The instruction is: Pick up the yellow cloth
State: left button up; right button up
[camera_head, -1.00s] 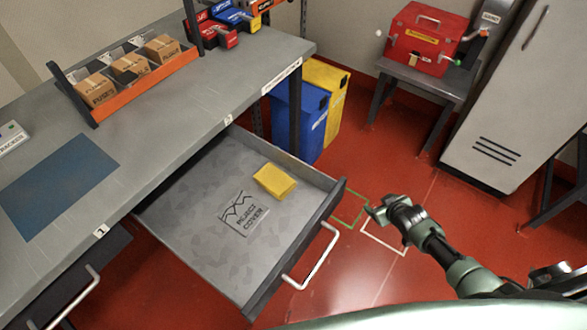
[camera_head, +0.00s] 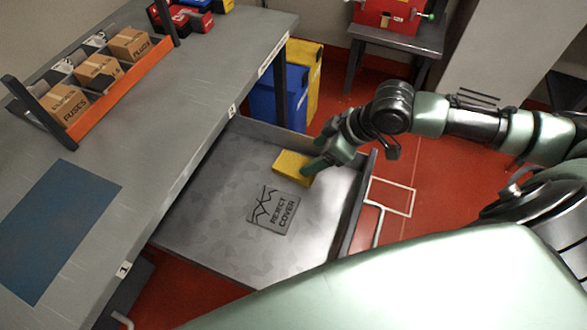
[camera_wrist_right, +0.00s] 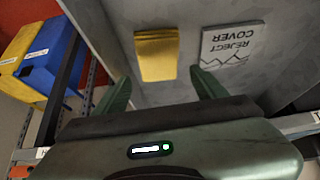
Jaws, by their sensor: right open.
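The yellow cloth (camera_head: 292,167) is a folded block lying in the open drawer (camera_head: 200,225). My right gripper (camera_head: 318,165) is over the drawer at the cloth's right end in the head view and hides part of it. In the right wrist view the cloth (camera_wrist_right: 157,55) lies ahead of the open fingers of my right gripper (camera_wrist_right: 160,88), roughly midway between them, with nothing held. Whether a finger touches the cloth cannot be told. My left gripper is not in view.
A grey "REJECT COVER" plate (camera_head: 272,210) lies in the drawer beside the cloth. The drawer's front wall (camera_head: 357,205) stands under my right arm. The workbench (camera_head: 160,130) carries an orange rack (camera_head: 118,80) of boxes. Blue (camera_head: 278,100) and yellow (camera_head: 303,75) bins stand behind the drawer.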

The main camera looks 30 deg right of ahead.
aim_at(296, 165)
jog(key=x, duration=0.8)
jog(key=shift+d, duration=0.15)
jog(key=c, duration=1)
jog(key=shift+r, duration=0.1)
notch_tip(296, 165, up, 20)
jog(key=p, duration=0.1)
jog(key=shift+p, duration=0.3)
